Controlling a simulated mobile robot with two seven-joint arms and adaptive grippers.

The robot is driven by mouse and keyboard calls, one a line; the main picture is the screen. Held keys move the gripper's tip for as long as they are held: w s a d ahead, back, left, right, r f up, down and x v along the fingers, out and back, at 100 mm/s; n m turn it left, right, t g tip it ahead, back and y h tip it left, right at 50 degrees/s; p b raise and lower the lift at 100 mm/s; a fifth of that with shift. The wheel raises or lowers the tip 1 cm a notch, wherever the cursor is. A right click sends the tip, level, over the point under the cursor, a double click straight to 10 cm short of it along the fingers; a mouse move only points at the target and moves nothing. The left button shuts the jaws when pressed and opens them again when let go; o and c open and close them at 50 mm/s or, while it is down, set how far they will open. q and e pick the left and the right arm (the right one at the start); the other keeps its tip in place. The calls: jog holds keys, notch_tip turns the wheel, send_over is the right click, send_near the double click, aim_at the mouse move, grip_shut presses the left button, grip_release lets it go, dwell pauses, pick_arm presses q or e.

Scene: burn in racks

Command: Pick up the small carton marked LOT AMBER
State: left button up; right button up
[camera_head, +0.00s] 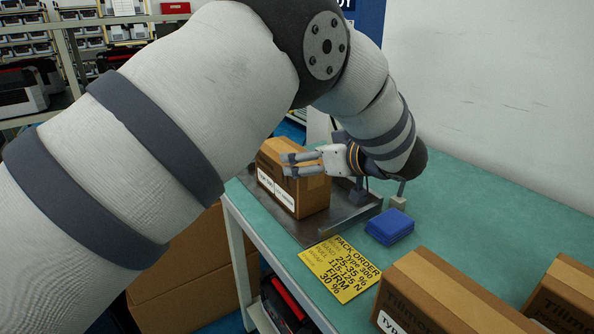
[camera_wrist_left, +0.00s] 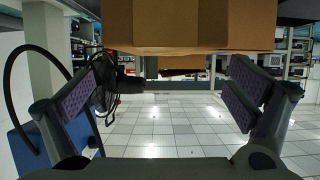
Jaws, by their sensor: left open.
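A small brown carton (camera_head: 312,200) stands on a dark metal plate (camera_head: 338,221) on the green table. It has a white label on its left face; I cannot read LOT AMBER on it. My left gripper (camera_head: 284,165) is open at the top of this carton, its fingers pointing left and covering part of it. In the left wrist view a brown carton (camera_wrist_left: 205,25) fills the top, above the open fingers (camera_wrist_left: 162,97), with nothing between the pads. I cannot tell whether the fingers touch it. My right gripper is not in view.
A yellow pack-order card (camera_head: 340,268) lies on the green table (camera_head: 455,205). A blue block (camera_head: 390,227) sits beside the plate. Two brown cartons stand at front right, one (camera_head: 450,295) labelled "Type", another (camera_head: 566,298) at the edge. Large brown boxes (camera_head: 190,275) stand left of the table.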

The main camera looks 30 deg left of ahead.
pick_arm(q)
jog(key=x, duration=0.7)
jog(key=shift+a+f, duration=0.2)
jog(key=shift+a, duration=0.15)
jog(key=shift+r, duration=0.1)
jog(key=c, duration=2)
